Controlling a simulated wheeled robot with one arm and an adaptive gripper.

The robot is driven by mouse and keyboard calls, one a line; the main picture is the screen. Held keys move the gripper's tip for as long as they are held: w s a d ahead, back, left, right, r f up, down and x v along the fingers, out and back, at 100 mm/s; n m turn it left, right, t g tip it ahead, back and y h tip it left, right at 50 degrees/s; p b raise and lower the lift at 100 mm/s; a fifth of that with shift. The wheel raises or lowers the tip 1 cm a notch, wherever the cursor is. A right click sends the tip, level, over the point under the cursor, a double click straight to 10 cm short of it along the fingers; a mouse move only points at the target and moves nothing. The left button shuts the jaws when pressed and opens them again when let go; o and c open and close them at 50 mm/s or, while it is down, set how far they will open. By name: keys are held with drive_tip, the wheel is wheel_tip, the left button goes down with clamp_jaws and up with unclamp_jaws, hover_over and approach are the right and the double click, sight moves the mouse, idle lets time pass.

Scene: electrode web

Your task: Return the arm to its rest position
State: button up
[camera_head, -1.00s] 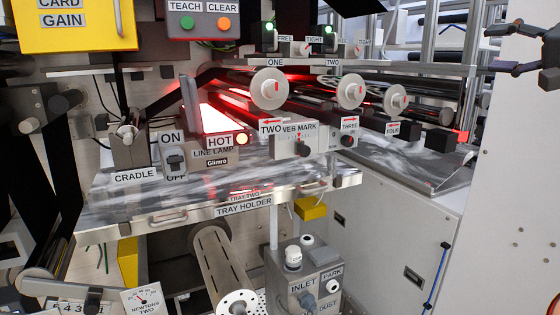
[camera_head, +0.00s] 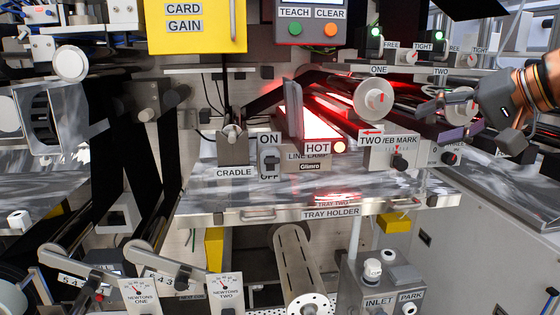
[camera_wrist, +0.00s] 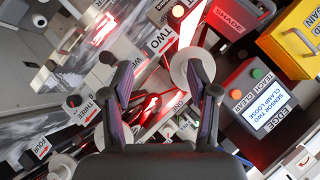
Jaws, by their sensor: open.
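My gripper (camera_head: 458,122) is at the right of the head view, in front of the rollers near the TWO and THREE labels. Its fingers are apart and nothing shows between them. In the wrist view my gripper (camera_wrist: 160,85) shows two spread fingers, with the ONE label and a red-lit strip behind them. My arm comes in from the right edge of the head view. The web mark block (camera_head: 392,150) with its black knob is just left of and below the fingers. I cannot tell the exact gap to the machine.
The tray holder (camera_head: 300,213) juts out below. A yellow card gain box (camera_head: 195,35) and a teach/clear box (camera_head: 310,28) hang above. The inlet box (camera_head: 380,285) stands lower right.

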drive_tip(key=s+a+f+n+g+h+p, duration=0.1)
drive_tip(key=s+a+f+n+g, duration=0.2)
drive_tip(key=a+f, duration=0.55)
drive_tip(key=s+a+f+g+h+p, duration=0.1)
drive_tip(key=s+a+f+g+h, duration=0.15)
drive_tip(key=s+a+f, duration=0.6)
drive_tip(key=s+d+f+g+h, duration=0.1)
drive_tip(key=s+d+f+g, duration=0.2)
drive_tip(key=s+f, duration=0.4)
drive_tip(key=s+d+f+n+g+h+p, duration=0.1)
drive_tip(key=s+d+f+g+h, duration=0.1)
drive_tip(key=s+f, duration=0.6)
wheel_tip(320, 180, down, 5)
drive_tip(key=shift+d+g, duration=0.6)
drive_tip(key=shift+g, duration=0.05)
